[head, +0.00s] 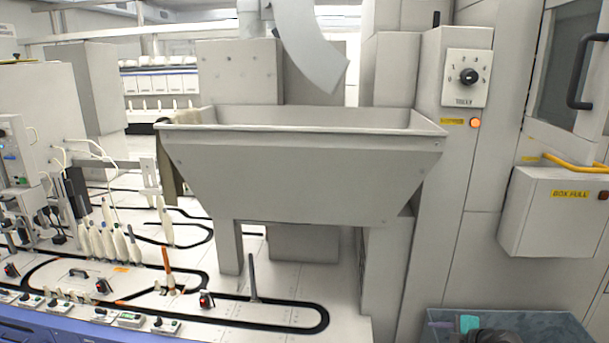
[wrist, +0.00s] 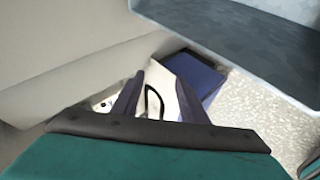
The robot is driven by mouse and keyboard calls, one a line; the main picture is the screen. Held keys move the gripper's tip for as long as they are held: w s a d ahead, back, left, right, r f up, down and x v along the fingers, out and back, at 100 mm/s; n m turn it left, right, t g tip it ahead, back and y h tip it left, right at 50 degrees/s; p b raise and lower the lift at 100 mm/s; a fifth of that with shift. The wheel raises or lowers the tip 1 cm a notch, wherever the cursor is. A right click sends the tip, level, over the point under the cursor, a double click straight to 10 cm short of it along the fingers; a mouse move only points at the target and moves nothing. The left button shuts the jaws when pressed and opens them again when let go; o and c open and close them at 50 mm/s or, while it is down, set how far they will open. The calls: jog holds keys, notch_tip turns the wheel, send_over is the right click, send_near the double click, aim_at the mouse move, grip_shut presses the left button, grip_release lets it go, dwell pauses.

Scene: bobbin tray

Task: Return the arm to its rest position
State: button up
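My gripper (wrist: 160,80) shows in the wrist view. Its two dark fingers stand apart with a clear gap and nothing between them. Beyond the gap are a pale surface with a black curved line and a blue box-like thing (wrist: 196,78). In the head view, a teal and dark shape low at the right, by the bin, may be part of my arm; the fingers cannot be made out there. The grey bobbin tray (head: 300,175) stands in the middle of the head view, its inside mostly hidden.
A blue-grey bin (head: 545,325) is at the lower right. A white box marked "BOX FULL" (head: 545,225) juts out above it. Several pale bobbins (head: 115,240) stand on the tracked machine deck at left.

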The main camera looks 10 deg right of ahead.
jog(key=s+a+f+n+g+y+p, duration=0.15)
jog(key=a+p, duration=0.25)
jog(key=a, duration=0.7)
jog(key=s+a+f+g+y+p, duration=0.1)
jog(key=a+f+g+p, duration=0.25)
jog(key=a, duration=0.65)
jog(key=s+a+f+g+y+p, duration=0.15)
jog(key=a+p, duration=0.35)
jog(key=a, duration=0.6)
jog(key=s+a+f+m+g+h+p, duration=0.2)
jog(key=s+a+g+p, duration=0.35)
jog(key=s+a, duration=0.55)
jog(key=s+d+f+m+g+h+p, duration=0.1)
jog(key=s+d+m+g+h+p, duration=0.2)
jog(key=s+m, duration=1)
jog(key=shift+s+d+m+h, duration=0.2)
jog(key=shift+d+m+h, duration=0.3)
jog(key=shift+d+m, duration=0.55)
jog(key=shift+d+f, duration=0.1)
